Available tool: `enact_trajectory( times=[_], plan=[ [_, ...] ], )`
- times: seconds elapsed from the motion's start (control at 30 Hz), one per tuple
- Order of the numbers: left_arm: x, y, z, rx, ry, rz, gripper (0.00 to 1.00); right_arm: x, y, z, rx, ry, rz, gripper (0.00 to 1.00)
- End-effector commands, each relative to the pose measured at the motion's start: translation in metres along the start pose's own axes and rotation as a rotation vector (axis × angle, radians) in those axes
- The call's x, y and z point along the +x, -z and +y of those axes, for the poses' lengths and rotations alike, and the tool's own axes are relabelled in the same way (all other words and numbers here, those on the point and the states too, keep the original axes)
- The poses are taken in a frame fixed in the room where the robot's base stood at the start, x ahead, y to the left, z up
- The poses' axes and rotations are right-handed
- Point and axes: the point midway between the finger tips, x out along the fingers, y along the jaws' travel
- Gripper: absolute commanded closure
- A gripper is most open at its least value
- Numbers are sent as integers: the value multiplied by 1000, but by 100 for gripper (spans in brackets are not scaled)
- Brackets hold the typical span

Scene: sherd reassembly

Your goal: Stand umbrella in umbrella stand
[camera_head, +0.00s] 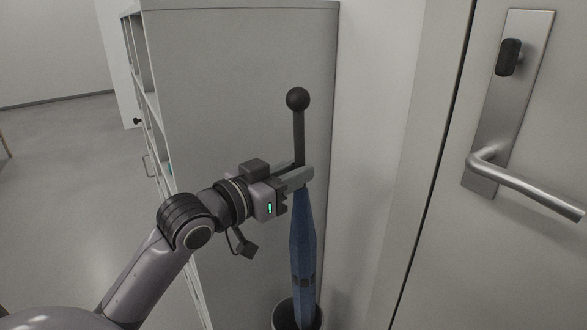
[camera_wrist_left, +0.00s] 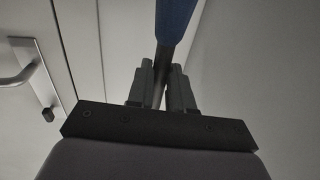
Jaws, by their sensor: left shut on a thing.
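A closed blue umbrella (camera_head: 303,240) with a dark shaft and a round black knob on top stands close to upright. My left gripper (camera_head: 304,175) is shut on its dark shaft, just above the blue cloth. The left wrist view shows the two fingers (camera_wrist_left: 161,88) around the shaft, with the blue cloth (camera_wrist_left: 174,20) beyond them. The dark round umbrella stand (camera_head: 286,316) is at the bottom edge of the head view, and the umbrella's lower part is within its rim. The lower tip is out of view, so I cannot tell whether it touches the bottom. My right gripper is not in view.
A grey cabinet (camera_head: 235,75) with open shelves on its left side stands right behind the gripper. A door with a metal handle (camera_head: 525,188) is at the right, and it also shows in the left wrist view (camera_wrist_left: 18,77). Open floor (camera_head: 60,190) lies at the left.

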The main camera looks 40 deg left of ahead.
Motion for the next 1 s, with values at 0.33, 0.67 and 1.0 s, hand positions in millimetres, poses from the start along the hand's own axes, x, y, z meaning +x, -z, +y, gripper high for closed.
enact_trajectory(
  times=[0.33,0.67,1.0],
  plan=[
    [0,-30,0,1,0,2,100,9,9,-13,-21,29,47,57],
    [0,-57,0,1,0,2,100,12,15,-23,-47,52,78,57],
    [0,-84,0,1,0,3,100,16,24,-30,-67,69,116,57]
  ],
)
